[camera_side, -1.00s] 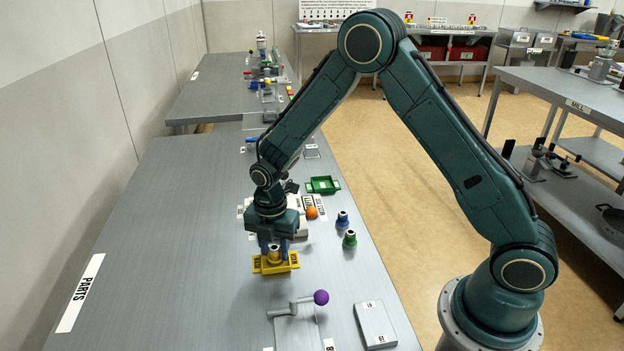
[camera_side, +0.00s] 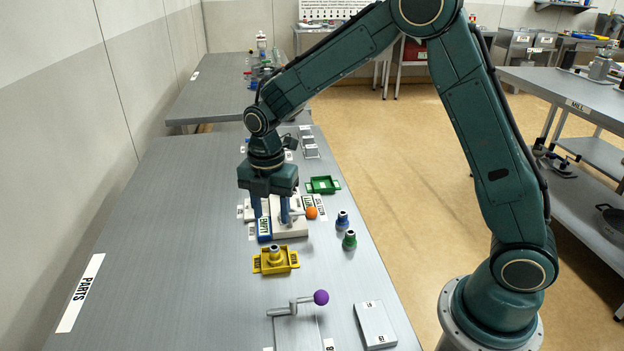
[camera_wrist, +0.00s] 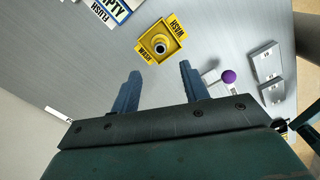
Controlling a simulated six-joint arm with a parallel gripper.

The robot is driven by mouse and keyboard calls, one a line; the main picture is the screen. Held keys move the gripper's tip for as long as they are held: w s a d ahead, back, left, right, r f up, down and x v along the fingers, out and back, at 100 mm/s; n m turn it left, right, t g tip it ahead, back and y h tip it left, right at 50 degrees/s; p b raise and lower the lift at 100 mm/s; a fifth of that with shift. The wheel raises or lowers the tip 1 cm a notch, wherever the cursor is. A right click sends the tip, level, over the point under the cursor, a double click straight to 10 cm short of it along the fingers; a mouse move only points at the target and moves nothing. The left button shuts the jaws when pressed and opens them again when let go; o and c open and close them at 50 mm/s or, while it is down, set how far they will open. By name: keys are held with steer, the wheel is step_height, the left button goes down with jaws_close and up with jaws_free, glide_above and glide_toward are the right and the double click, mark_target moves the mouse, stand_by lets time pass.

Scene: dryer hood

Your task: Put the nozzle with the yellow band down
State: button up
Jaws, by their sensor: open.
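The nozzle with the yellow band (camera_side: 275,253) stands upright in the yellow tray marked WASH (camera_side: 291,261) on the grey bench. In the wrist view the nozzle (camera_wrist: 160,46) sits in the middle of the yellow tray (camera_wrist: 147,38). My gripper (camera_side: 270,214) is open and empty, above and beyond the tray in the side view, clear of the nozzle. Its two blue fingers also show in the wrist view (camera_wrist: 160,80), with bare bench between them.
Blue (camera_side: 342,220) and green (camera_side: 349,240) nozzles stand to the right. A purple-knobbed lever (camera_side: 320,297) and grey box (camera_side: 375,325) are in front. The bench's left side is clear.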

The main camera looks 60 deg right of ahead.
steer(key=shift+r, duration=0.65)
steer(key=s+d+r+m+t, duration=0.3)
steer(key=s+r+m, duration=0.6)
steer(key=s+r, duration=0.25)
steer(key=s+d+r+m+t, duration=0.2)
steer(key=s+r+m, duration=0.1)
steer(key=s+m, duration=0.9)
steer(key=shift+s+r+m+t, duration=0.3)
steer(key=shift+s+r+m, duration=0.1)
steer(key=shift+s, duration=1.1)
steer(key=shift+d, duration=0.1)
